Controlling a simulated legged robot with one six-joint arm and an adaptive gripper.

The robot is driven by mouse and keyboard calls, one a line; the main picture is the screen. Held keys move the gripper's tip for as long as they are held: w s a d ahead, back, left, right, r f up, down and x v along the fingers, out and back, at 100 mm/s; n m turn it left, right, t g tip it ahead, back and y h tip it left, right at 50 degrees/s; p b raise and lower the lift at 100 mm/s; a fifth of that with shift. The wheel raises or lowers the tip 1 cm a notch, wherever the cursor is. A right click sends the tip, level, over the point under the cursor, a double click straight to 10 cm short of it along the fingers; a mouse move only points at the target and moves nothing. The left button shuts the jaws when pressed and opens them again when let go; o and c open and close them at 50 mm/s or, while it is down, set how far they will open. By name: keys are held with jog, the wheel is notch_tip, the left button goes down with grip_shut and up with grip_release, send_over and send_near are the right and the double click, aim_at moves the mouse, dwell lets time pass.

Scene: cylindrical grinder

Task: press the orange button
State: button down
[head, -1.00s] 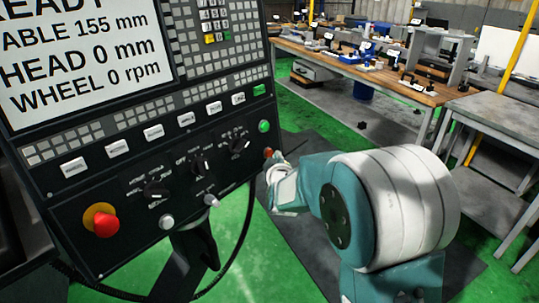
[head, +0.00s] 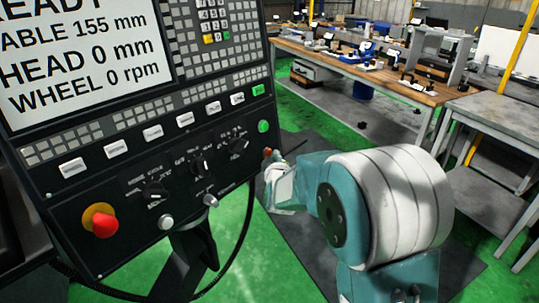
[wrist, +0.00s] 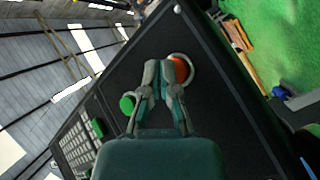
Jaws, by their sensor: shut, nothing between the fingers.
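The orange button (wrist: 181,69) sits in a pale ring on the black panel in the wrist view, partly covered by my fingers. My gripper (wrist: 160,66) is shut and empty, with its fingertips over the left edge of the ring. I cannot tell whether they touch the button. In the head view the orange button (head: 267,152) is a small spot at the panel's right edge, just beyond the end of my arm. The fingers are hard to make out there.
A green button (head: 264,127) is close above the orange one; it also shows in the wrist view (wrist: 127,104). A red emergency stop (head: 104,225) is at the panel's lower left. Knobs line the panel's lower part. A wooden workbench (head: 340,66) stands behind, well apart.

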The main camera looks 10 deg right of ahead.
jog(key=shift+w+a+f, duration=0.1)
jog(key=shift+w+a, duration=0.1)
jog(key=shift+w, duration=0.1)
dwell(0.9)
jog(key=shift+s, duration=0.1)
jog(key=shift+s+d, duration=0.5)
jog(key=shift+s, duration=0.05)
jog(key=s+d, duration=0.1)
jog(key=s, duration=0.1)
jog(key=s+d+r, duration=0.1)
jog(key=d, duration=0.1)
jog(key=shift+s+d+r, duration=0.1)
jog(key=shift+s, duration=0.3)
dwell(0.7)
